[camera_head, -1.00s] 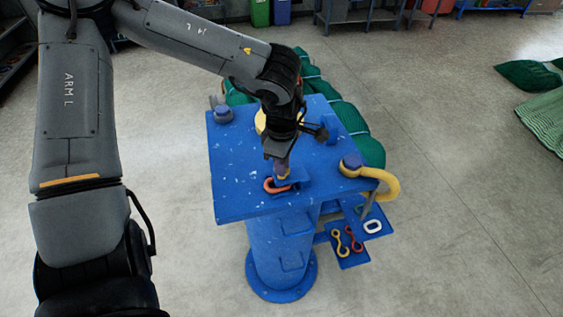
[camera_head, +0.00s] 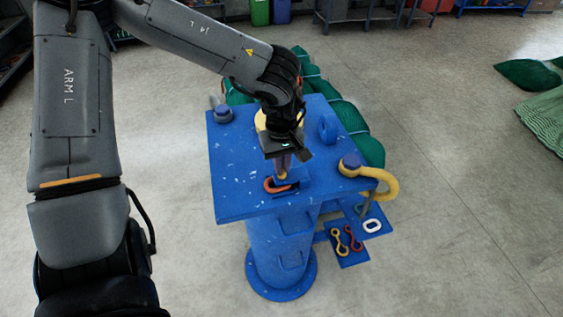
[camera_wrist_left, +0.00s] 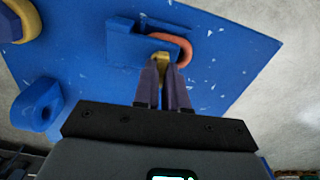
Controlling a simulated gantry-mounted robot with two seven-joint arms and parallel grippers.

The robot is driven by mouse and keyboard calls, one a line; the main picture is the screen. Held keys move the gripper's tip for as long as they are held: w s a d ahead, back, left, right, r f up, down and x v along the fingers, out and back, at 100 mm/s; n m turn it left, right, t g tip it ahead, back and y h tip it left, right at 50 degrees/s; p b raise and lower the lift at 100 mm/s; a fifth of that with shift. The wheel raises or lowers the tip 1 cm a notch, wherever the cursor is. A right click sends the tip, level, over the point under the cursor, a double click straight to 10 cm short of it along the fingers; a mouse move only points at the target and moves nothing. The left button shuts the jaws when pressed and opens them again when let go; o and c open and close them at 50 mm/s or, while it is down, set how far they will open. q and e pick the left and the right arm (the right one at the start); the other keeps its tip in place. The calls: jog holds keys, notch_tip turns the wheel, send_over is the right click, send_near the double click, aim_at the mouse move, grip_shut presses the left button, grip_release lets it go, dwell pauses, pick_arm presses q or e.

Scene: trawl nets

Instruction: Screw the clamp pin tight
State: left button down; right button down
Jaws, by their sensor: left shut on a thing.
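The clamp pin (camera_head: 282,175) is a small yellow piece at a blue block (camera_head: 303,177) on top of the blue table (camera_head: 235,165). An orange-red curved shackle (camera_head: 270,187) lies against the block. My left gripper (camera_head: 281,167) points down at the pin, with its fingers close together. In the left wrist view the purple-grey fingers (camera_wrist_left: 165,80) are shut on the yellow pin (camera_wrist_left: 159,57), next to the orange shackle (camera_wrist_left: 182,44) and the blue block (camera_wrist_left: 125,40). The fingers hide part of the pin, and its thread is not visible. My right gripper is out of view.
Another post (camera_head: 223,115) stands at the far left corner, and a blue ring (camera_head: 327,127) at the back. A lower shelf (camera_head: 353,257) holds coloured links. Green net (camera_head: 343,112) lies behind.

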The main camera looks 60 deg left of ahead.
pick_arm(q)
jog(key=shift+d+r+m, duration=0.1)
jog(key=shift+m, duration=0.5)
jog(key=c, duration=1.2)
grip_release()
notch_tip(320, 180, up, 11)
jog(key=shift+f, duration=0.15)
